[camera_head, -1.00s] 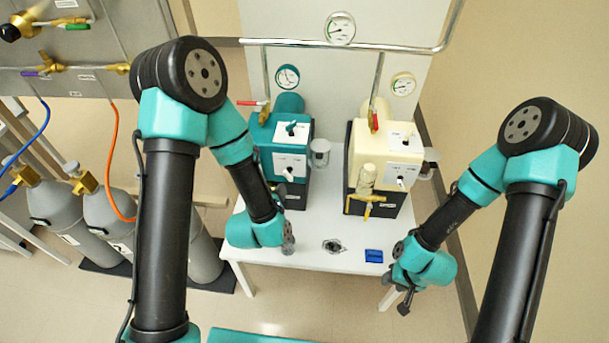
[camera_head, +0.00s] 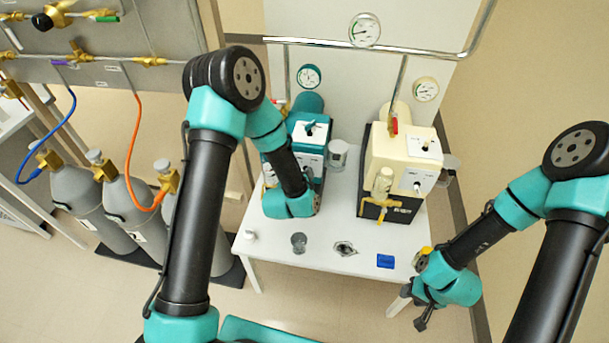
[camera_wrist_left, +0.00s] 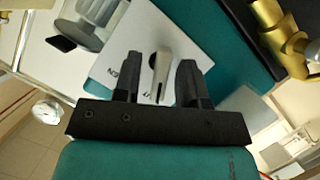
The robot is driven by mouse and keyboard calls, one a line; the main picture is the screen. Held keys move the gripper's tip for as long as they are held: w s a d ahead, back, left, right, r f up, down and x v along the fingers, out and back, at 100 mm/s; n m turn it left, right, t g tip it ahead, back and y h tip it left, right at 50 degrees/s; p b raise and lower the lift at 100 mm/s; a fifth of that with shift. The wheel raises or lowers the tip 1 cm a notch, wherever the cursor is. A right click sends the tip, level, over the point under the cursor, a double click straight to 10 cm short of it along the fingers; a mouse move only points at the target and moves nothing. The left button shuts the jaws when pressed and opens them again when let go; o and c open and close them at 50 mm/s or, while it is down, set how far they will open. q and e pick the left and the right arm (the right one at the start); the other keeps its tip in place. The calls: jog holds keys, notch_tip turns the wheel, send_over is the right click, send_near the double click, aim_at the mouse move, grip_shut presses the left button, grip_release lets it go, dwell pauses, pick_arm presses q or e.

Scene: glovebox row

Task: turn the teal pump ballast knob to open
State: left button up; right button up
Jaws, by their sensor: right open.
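The teal pump (camera_head: 308,105) stands at the back of the white table, partly hidden by my left arm. In the left wrist view, a pale grey lever knob (camera_wrist_left: 160,70) sits on a white plate (camera_wrist_left: 125,62) with partly readable lettering, on a teal body. My left gripper (camera_wrist_left: 158,78) is open, its dark fingers on either side of the knob with gaps visible. In the head view its fingers are hidden behind my left wrist, in front of the pump's lower panel. My right gripper (camera_head: 422,322) is open and empty, beyond the table's front right corner.
A cream pump (camera_head: 405,155) with a brass valve (camera_head: 381,200) stands right of the teal one. A grey cup (camera_head: 298,242), a dark fitting (camera_head: 345,248) and a blue block (camera_head: 385,261) lie along the table front. Gas cylinders (camera_head: 135,205) stand at left.

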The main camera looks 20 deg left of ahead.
pick_arm(q)
jog(key=shift+c, duration=0.4)
grip_shut()
jog(key=shift+d+m+y, duration=0.15)
jog(key=shift+m+y, duration=1.25)
jog(key=shift+m, duration=0.6)
jog(key=shift+g, duration=0.3)
jog(key=shift+o, duration=0.4)
grip_release()
